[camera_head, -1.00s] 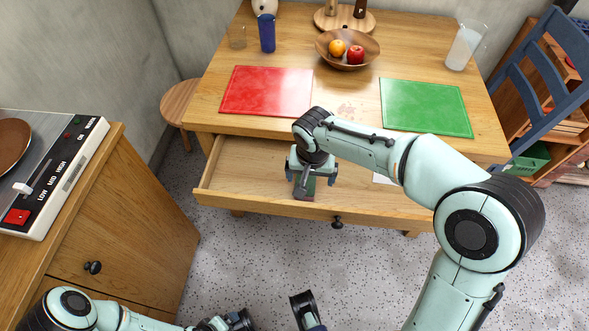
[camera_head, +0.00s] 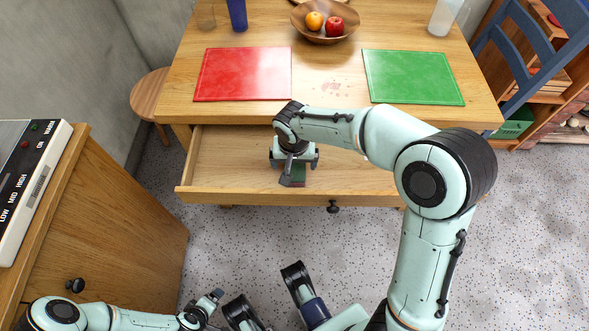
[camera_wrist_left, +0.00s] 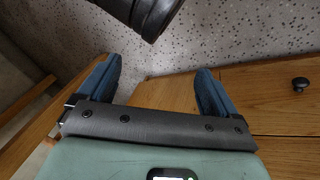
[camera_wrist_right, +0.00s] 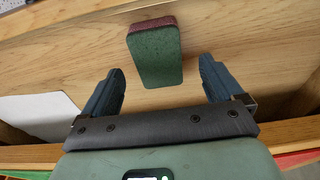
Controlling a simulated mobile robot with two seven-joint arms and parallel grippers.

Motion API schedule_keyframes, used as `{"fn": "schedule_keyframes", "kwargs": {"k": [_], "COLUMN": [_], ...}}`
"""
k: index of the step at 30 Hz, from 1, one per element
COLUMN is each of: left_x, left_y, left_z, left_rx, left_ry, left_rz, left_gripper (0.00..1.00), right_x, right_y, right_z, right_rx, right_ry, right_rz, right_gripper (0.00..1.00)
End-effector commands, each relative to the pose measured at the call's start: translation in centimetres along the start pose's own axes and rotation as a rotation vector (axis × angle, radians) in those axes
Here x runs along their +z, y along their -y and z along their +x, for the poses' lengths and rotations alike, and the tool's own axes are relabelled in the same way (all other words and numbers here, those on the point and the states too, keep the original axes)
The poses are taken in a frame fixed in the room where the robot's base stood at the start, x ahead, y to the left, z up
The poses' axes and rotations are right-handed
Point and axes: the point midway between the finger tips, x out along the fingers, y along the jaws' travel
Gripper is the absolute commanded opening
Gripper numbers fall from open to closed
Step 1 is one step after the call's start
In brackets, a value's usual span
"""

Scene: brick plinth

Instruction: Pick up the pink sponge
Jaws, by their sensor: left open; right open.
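The sponge (camera_wrist_right: 158,52) lies in the open drawer (camera_head: 230,165). In the right wrist view its broad face is dark green and its narrow end is dull reddish pink. My right gripper (camera_wrist_right: 161,68) is open, with its fingers on either side of the sponge's near part and visible gaps to both; the sponge is not gripped. In the head view the sponge (camera_head: 298,176) is mostly hidden below my right gripper (camera_head: 293,165). My left gripper (camera_wrist_left: 157,70) is open and empty, low by the wooden cabinet, away from the drawer.
A white sheet (camera_wrist_right: 42,115) lies in the drawer beside the sponge. The drawer's front wall (camera_head: 250,197) has a dark knob (camera_head: 333,207). Above, the table holds a red mat (camera_head: 243,74), a green mat (camera_head: 412,77) and a fruit bowl (camera_head: 325,34). The drawer's left part is empty.

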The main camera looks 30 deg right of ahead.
Motion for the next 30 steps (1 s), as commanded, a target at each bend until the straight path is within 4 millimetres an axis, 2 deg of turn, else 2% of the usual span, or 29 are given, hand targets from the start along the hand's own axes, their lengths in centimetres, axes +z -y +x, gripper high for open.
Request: {"fn": "schedule_keyframes", "kwargs": {"k": [2,7,15,20,25,26,30], "left_x": [-0.5,1.2,1.6,1.6,1.6,1.6,1.6], "left_y": [0.4,1.9,2.1,2.1,2.1,2.1,2.1], "left_z": [0.9,2.2,2.2,2.2,2.2,2.2,2.2], "left_rx": [-0.005,-0.031,-0.036,-0.036,-0.035,-0.035,-0.035], "left_ry": [-0.014,0.039,0.052,0.051,0.051,0.051,0.051], "left_rz": [-0.003,-0.018,-0.021,-0.021,-0.021,-0.021,-0.02], "left_gripper": [0.92,0.92,0.92,0.92,0.92,0.92,0.92], "right_x": [0.0,0.0,-0.1,-0.1,-0.1,-0.1,-0.1], "right_y": [-0.2,-0.3,-0.3,-0.3,-0.3,-0.3,-0.3], "right_z": [1.5,4.0,4.2,4.2,4.2,4.2,4.2], "right_rx": [0.003,0.003,0.001,0.001,0.0,0.0,0.0], "right_ry": [0.003,0.003,0.001,0.001,0.001,0.001,0.001], "right_rz": [0.001,0.001,0.001,0.001,0.001,0.001,0.001], "right_gripper": [0.94,0.94,0.94,0.42,0.38,0.34,0.33]}}
